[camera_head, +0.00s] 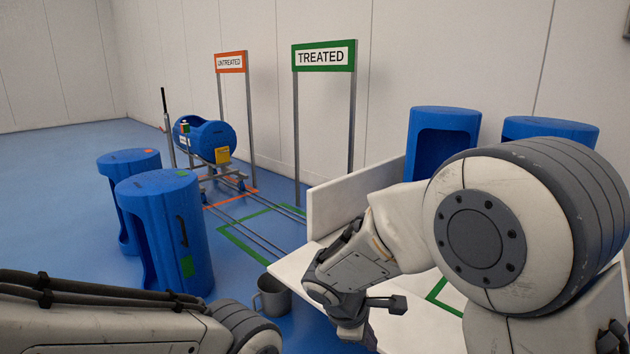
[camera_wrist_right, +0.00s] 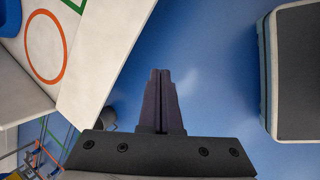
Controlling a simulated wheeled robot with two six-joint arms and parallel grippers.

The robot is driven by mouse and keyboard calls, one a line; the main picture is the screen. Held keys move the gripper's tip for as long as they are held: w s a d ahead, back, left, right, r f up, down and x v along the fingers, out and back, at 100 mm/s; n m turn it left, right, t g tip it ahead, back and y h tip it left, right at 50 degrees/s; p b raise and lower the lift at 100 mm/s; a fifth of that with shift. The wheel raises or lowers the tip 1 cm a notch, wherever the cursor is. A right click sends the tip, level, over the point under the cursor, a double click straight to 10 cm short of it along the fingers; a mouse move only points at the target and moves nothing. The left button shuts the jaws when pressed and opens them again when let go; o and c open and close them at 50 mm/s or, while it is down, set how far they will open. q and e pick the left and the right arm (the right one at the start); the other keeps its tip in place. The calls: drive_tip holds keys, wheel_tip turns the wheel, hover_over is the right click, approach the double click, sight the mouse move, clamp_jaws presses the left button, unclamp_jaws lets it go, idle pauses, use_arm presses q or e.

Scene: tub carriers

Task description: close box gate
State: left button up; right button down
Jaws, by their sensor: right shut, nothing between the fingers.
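A white box (camera_head: 335,205) with low panel walls and a pale floor is at the right in the head view. My right arm hides much of it. I cannot tell which panel is the gate or how far it is open. My right gripper (camera_head: 355,335) is low at the near left side of this box. In the right wrist view my right gripper (camera_wrist_right: 161,78) has its fingers together with nothing between them, over blue floor. A white panel edge (camera_wrist_right: 108,75) lies to their left, apart from them. My left arm enters at lower left; its gripper is out of view.
Two blue tubs (camera_head: 438,135) (camera_head: 550,128) stand at the box's far side. Two more blue tubs (camera_head: 165,225) (camera_head: 128,165) stand on the floor at left. A blue drum (camera_head: 208,138) rests on a railed cart behind.

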drive_tip(key=s+a+r+m+g+y, duration=0.1)
drive_tip(key=s+a+r+m+y, duration=0.15)
drive_tip(key=s, duration=0.85)
drive_tip(key=s+a+r+m+g+y, duration=0.2)
drive_tip(key=s+a+m+y, duration=0.15)
drive_tip(key=s, duration=0.75)
wheel_tip(320, 180, up, 31)
drive_tip(key=m+p, duration=0.1)
drive_tip(key=p, duration=3)
drive_tip(key=shift+s+f, duration=0.15)
drive_tip(key=shift+s, duration=0.15)
drive_tip(key=c, duration=1.3)
unclamp_jaws()
drive_tip(key=shift+d+r+p, duration=0.1)
drive_tip(key=shift+r+p, duration=0.15)
drive_tip(key=shift+p, duration=0.05)
drive_tip(key=o, duration=0.5)
drive_tip(key=shift+f, duration=0.1)
